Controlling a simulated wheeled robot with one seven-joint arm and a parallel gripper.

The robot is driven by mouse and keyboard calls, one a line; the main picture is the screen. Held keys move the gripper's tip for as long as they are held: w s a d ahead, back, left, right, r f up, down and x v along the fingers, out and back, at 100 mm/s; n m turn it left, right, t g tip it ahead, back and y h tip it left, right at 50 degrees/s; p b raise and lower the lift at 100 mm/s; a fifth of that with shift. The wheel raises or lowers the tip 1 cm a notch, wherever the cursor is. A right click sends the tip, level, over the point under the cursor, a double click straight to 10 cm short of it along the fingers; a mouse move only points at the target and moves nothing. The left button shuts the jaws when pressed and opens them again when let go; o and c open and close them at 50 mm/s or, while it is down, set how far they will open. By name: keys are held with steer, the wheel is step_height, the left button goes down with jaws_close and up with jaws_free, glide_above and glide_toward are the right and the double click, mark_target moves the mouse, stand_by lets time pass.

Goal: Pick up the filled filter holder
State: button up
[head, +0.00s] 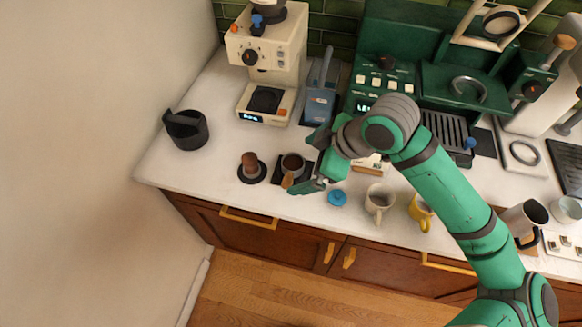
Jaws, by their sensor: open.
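The filled filter holder (292,165) sits on a dark square mat (308,176) near the counter's front edge. Its round basket looks dark brown inside, and its wooden handle (287,181) points toward the front edge. My gripper (298,188) is at the end of the green arm, just to the right of the handle and low near the counter edge. It is open, with its fingers close to the handle. I cannot tell whether they touch it or straddle it.
A tamper (250,166) stands on a dark round base to the left. A black knock box (187,130) is farther left. A cream grinder (270,55) stands behind. A blue disc (337,198), a white cup (378,202) and a yellow cup (420,211) are to the right.

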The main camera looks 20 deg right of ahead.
mark_target(290, 170)
steer(key=shift+x, duration=3.2)
steer(key=shift+d, duration=0.15)
steer(key=shift+c, duration=0.6)
steer(key=shift+w, duration=0.1)
steer(key=c, duration=1)
